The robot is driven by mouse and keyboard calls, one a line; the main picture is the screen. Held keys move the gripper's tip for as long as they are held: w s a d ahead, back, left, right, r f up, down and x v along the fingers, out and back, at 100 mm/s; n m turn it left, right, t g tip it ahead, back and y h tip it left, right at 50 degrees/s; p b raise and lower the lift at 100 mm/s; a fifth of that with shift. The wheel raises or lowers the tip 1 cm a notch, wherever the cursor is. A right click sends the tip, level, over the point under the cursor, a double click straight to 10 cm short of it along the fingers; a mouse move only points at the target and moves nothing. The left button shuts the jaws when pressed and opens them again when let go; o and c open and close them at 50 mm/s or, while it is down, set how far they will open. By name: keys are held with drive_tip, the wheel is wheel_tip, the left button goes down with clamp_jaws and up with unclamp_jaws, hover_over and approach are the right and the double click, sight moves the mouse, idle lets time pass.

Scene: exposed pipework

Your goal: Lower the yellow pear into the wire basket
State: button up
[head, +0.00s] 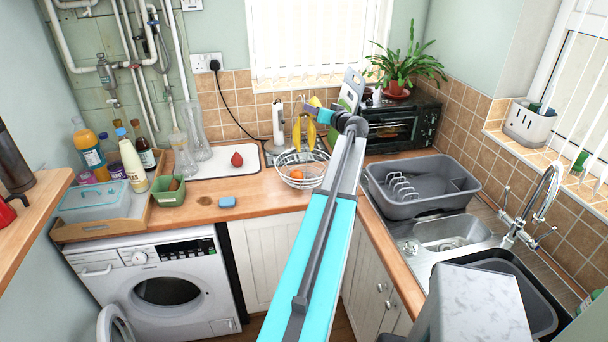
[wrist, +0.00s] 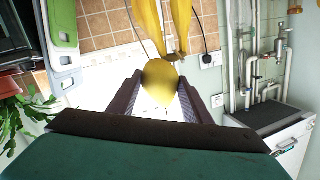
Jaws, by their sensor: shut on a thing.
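The yellow pear (wrist: 160,83) is held between the two fingers of my gripper (wrist: 162,100) in the wrist view. In the head view my gripper (head: 311,108) is at the far end of my arm, with a bit of the yellow pear (head: 315,102) showing beside it. The gripper appears well above the counter. The wire basket (head: 287,160) stands on the counter, below the gripper in the picture, with an orange-red round fruit (head: 297,175) in it. My arm covers part of the basket's right side. The basket does not show in the wrist view.
Yellow bananas (head: 297,132) hang behind the basket, close to the gripper in the picture; they also show in the wrist view (wrist: 182,20). A white board (head: 215,165) with a red pear (head: 237,160) lies left of the basket. A grey dish rack (head: 425,190) stands right.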

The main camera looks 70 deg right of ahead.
sight(313, 131)
drive_tip(key=shift+f, duration=1.4)
drive_tip(key=shift+a+f, duration=0.3)
drive_tip(key=shift+f, duration=0.6)
drive_tip(key=shift+a+f, duration=0.25)
drive_tip(key=shift+f, duration=1.15)
drive_tip(key=shift+w+d+f, duration=0.2)
drive_tip(key=shift+d+f, duration=0.5)
drive_tip(key=shift+f, duration=0.1)
drive_tip(key=shift+s+a+r, duration=0.15)
drive_tip(key=shift+a+r, duration=0.1)
drive_tip(key=shift+a, duration=0.1)
drive_tip(key=shift+d+f, duration=0.25)
drive_tip(key=shift+f, duration=0.25)
drive_tip(key=shift+a+f, duration=0.1)
drive_tip(key=shift+a, duration=0.05)
